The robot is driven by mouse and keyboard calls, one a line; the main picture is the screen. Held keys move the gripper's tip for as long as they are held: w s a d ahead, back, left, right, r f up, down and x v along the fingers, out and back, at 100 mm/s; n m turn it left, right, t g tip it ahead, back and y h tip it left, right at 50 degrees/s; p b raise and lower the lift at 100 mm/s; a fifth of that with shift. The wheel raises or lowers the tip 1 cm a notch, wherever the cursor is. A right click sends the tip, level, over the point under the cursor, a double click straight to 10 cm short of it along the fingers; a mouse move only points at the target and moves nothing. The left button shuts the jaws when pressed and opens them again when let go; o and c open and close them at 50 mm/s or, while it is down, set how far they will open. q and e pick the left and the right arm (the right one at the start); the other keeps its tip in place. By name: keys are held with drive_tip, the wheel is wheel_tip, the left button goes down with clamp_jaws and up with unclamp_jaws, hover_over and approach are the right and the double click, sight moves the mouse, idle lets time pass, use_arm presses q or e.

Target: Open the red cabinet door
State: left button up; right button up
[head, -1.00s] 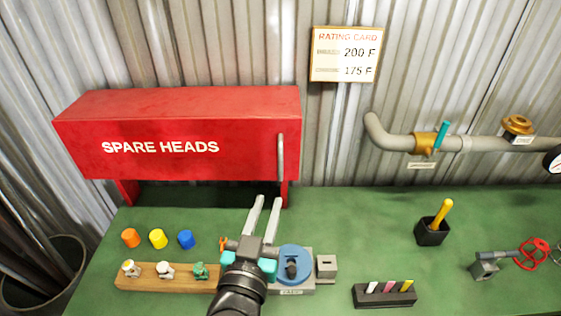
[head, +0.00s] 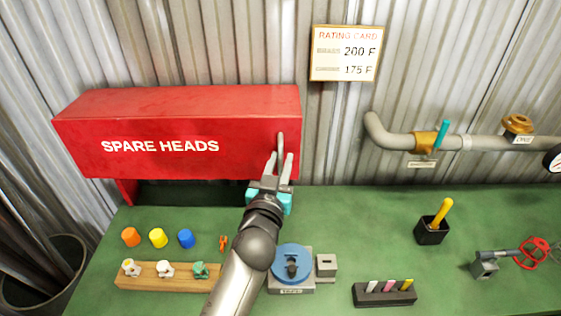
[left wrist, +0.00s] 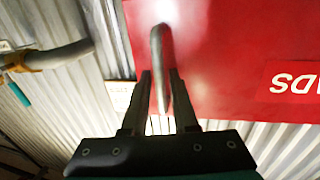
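The red cabinet (head: 190,105) marked SPARE HEADS stands at the back left of the green bench, its front door (head: 160,160) closed. A grey vertical bar handle (head: 281,145) is at the door's right end. My left gripper (head: 279,165) is at the lower part of the handle, fingers pointing up at it. In the left wrist view the handle (left wrist: 160,65) runs between the two open fingers (left wrist: 160,92); I see a gap beside it, so it does not look clamped. My right gripper is not in view.
Orange, yellow and blue caps (head: 157,238) and a wooden rack (head: 160,276) of heads lie front left. A blue round fixture (head: 291,263) is beside my left arm.

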use_arm(q)
drive_tip(key=shift+w, duration=0.1)
clamp_jaws()
idle(1.5)
